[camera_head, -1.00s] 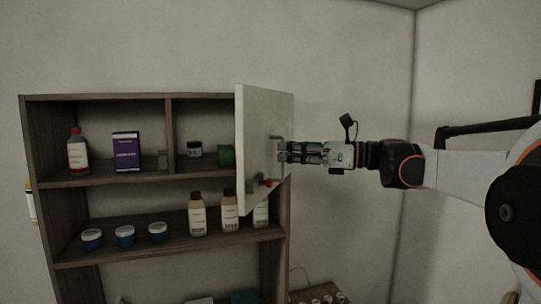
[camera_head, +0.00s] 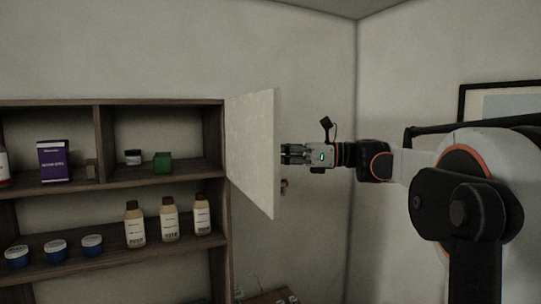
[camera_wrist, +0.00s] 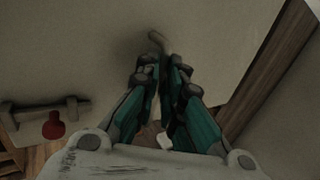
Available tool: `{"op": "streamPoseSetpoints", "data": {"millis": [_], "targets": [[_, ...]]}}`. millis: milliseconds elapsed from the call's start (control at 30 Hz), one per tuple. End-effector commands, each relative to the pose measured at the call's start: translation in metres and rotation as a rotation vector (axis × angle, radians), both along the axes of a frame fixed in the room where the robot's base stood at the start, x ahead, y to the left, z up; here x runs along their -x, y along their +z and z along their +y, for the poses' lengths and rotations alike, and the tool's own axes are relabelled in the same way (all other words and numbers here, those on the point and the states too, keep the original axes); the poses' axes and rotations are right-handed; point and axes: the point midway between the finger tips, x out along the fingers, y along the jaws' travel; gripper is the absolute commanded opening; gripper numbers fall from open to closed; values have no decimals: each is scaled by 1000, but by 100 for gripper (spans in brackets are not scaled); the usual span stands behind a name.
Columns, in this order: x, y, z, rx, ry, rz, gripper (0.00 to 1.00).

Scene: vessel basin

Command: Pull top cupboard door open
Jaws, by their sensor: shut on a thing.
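The top cupboard door (camera_head: 250,150) is a pale panel standing well open, hinged at the right side of the upper shelves. Its inner face is toward the head camera. My gripper (camera_head: 284,154) is at the door's outer side, partly hidden behind its free edge. In the wrist view, my gripper (camera_wrist: 161,76) has its fingers closed around the door's grey handle (camera_wrist: 157,41), whose end shows beyond the fingertips. A bar-shaped metal fitting (camera_wrist: 45,107) and a red knob (camera_wrist: 53,126) are on the left in the wrist view. The red piece also shows below my gripper (camera_head: 284,185).
A low surface with small items (camera_head: 270,297) lies below the door. A framed picture (camera_head: 500,103) hangs at right.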

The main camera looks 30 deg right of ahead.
Motion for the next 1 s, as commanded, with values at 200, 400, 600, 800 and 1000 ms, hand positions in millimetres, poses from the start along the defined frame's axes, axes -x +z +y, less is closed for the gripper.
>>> {"op": "streamPoseSetpoints", "data": {"millis": [200, 400, 600, 800, 1000], "targets": [[-4, 5, -1, -8, -7, -5, 0], [-4, 5, -1, -8, -7, -5, 17], [-3, 3, -1, -5, -5, -3, 28], [-2, 2, -1, -4, -4, -3, 28], [1, 2, -6, -3, -5, -2, 28]]}}
